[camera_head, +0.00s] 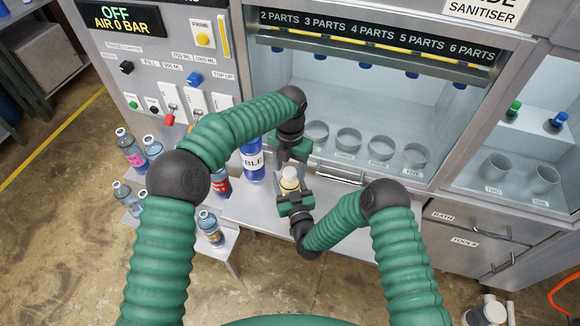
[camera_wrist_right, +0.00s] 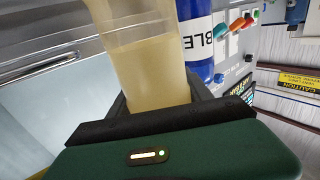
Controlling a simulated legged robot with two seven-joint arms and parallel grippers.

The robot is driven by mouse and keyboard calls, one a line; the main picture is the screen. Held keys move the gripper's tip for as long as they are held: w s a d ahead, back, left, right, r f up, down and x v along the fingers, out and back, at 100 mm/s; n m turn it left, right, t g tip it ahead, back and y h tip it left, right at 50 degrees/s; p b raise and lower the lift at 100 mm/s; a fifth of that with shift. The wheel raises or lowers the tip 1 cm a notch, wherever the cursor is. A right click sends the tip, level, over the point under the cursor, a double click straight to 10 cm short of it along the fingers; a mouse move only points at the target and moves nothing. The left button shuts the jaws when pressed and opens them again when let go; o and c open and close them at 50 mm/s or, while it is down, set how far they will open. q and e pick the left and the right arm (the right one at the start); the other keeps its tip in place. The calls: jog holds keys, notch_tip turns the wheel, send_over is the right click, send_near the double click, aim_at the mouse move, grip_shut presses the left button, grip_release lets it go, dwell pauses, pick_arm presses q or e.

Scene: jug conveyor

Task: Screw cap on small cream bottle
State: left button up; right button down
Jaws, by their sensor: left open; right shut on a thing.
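The small cream bottle (camera_head: 289,183) stands upright between my two grippers in the head view. Its pale body fills the middle of the right wrist view (camera_wrist_right: 152,75), with cream liquid inside. My right gripper (camera_head: 294,196) is shut around the bottle's body from the near side. My left gripper (camera_head: 291,158) is open just above and behind the bottle's top. A pale, whitish top shows on the bottle, but it is too small to tell whether it is a cap or the bare neck. The right wrist view cuts off the top.
A blue bottle labelled BLE (camera_head: 252,160) stands left of the cream bottle and also shows in the wrist view (camera_wrist_right: 196,42). Several capped bottles (camera_head: 131,150) stand at the left. The steel bench (camera_head: 262,212) is clear in front. A cabinet with ring holders (camera_head: 349,138) is behind.

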pick_arm(q)
jog(key=shift+r, duration=2.2)
jog(key=shift+c, duration=0.3)
